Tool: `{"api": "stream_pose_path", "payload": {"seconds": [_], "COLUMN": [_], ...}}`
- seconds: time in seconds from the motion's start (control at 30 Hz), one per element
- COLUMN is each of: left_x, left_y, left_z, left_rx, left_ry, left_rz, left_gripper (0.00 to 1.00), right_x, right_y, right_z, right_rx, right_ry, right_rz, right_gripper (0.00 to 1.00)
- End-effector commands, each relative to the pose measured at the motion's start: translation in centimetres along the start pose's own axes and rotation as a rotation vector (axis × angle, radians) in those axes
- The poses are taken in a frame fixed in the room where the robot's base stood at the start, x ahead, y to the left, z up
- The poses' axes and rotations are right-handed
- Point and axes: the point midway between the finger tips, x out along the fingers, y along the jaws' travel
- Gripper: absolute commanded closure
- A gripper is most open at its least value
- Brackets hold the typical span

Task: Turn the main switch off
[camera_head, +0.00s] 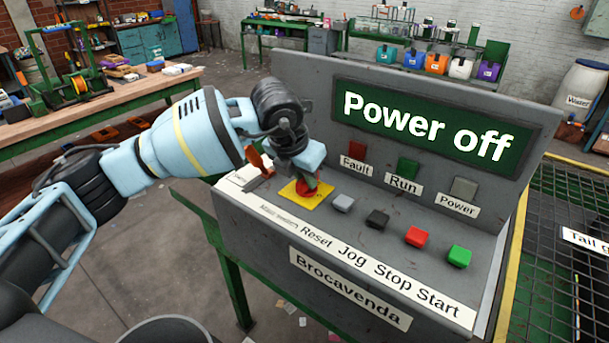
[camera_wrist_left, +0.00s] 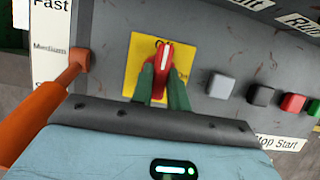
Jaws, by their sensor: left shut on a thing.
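The main switch (camera_wrist_left: 162,62) is a red rotary knob with a white line, on a yellow plate (camera_wrist_left: 134,72) on the grey control panel. In the wrist view the white line points almost straight up the picture. My left gripper (camera_wrist_left: 163,88) is shut on the knob with its green fingers on either side. In the head view the gripper (camera_head: 308,183) reaches down onto the knob, hiding part of it. The display (camera_head: 427,130) reads "Power off". The Power lamp (camera_head: 463,188) looks grey. My right gripper is not in view.
An orange lever (camera_wrist_left: 52,102) stands beside the yellow plate, close to my left gripper. Grey (camera_head: 342,204), black (camera_head: 377,218), red (camera_head: 416,237) and green (camera_head: 459,256) buttons line the panel to the right. A yellow-edged mesh guard stands at the right.

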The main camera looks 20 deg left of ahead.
Motion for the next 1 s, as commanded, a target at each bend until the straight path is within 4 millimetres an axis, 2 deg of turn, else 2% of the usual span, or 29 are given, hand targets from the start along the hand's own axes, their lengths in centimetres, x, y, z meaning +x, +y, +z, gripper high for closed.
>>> {"api": "stream_pose_path", "payload": {"seconds": [0.43,0.47,0.6,0.87,1.0], "left_x": [0.05,0.05,0.05,-0.01,-0.83], "left_y": [0.02,0.03,0.02,0.01,-0.01], "left_z": [-0.06,-0.06,-0.05,-0.02,0.02], "left_rx": [-0.010,-0.010,-0.009,-0.008,-0.008], "left_ry": [0.003,0.003,0.003,0.001,0.000], "left_rz": [0.004,0.004,0.004,0.003,0.003], "left_gripper": [1.00,0.80,0.62,0.62,0.62], "right_x": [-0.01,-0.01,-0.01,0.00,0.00], "right_y": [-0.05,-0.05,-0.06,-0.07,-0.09], "right_z": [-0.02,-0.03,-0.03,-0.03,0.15], "right_rx": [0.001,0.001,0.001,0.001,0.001], "right_ry": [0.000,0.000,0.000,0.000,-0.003], "right_rz": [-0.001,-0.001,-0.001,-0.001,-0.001], "right_gripper": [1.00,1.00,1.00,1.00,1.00]}}
